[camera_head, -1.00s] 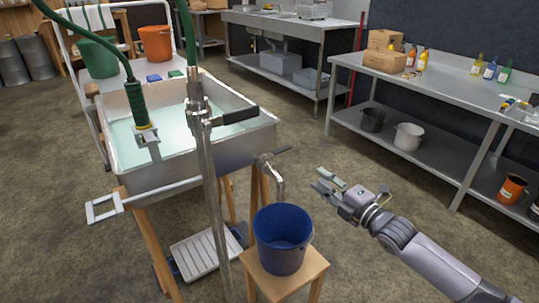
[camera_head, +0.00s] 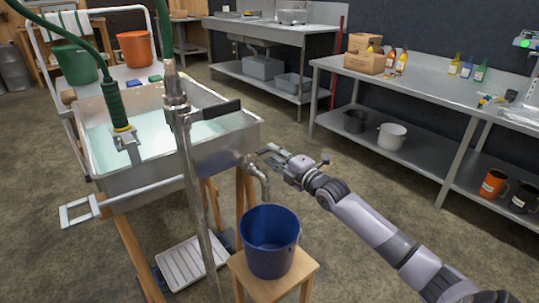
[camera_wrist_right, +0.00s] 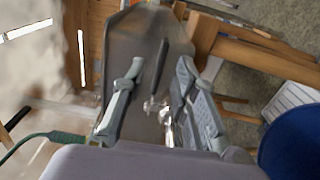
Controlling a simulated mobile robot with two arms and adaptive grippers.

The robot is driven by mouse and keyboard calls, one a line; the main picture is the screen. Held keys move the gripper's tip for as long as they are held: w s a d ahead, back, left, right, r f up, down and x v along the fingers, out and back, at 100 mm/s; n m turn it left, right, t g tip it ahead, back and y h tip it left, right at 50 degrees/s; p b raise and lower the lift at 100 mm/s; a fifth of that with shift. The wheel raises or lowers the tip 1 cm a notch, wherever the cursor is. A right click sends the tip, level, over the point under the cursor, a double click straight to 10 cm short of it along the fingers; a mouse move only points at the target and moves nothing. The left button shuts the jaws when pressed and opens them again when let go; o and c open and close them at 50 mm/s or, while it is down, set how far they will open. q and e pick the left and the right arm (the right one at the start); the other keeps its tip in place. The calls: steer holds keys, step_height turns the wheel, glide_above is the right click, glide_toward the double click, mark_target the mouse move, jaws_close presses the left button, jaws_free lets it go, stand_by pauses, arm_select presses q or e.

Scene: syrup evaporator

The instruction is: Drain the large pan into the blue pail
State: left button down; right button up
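The large pan (camera_head: 225,155) holds pale greenish liquid and stands at the left on wooden legs. A metal drain spout (camera_head: 261,180) comes out of its near right side and bends down over the blue pail (camera_head: 270,243), which stands on a small wooden stool. The visible inside of the pail looks empty. My right gripper (camera_head: 266,156) is open beside the spout's valve. In the right wrist view, the dark valve lever (camera_wrist_right: 159,62) lies between its spread fingers, with no clear contact. The blue pail also shows there (camera_wrist_right: 295,145). My left gripper is out of view.
A tall metal post (camera_head: 196,190) rises in front of the pan. A green hose (camera_head: 112,100) hangs into the liquid. A white tray (camera_head: 185,262) lies on the floor left of the stool (camera_head: 290,278). A steel bench (camera_head: 420,85) stands at the right; open floor lies before it.

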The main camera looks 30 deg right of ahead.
steer(key=shift+w+a, duration=0.1)
steer(key=shift+w, duration=1.2)
steer(key=shift+c, duration=0.6)
jaws_close()
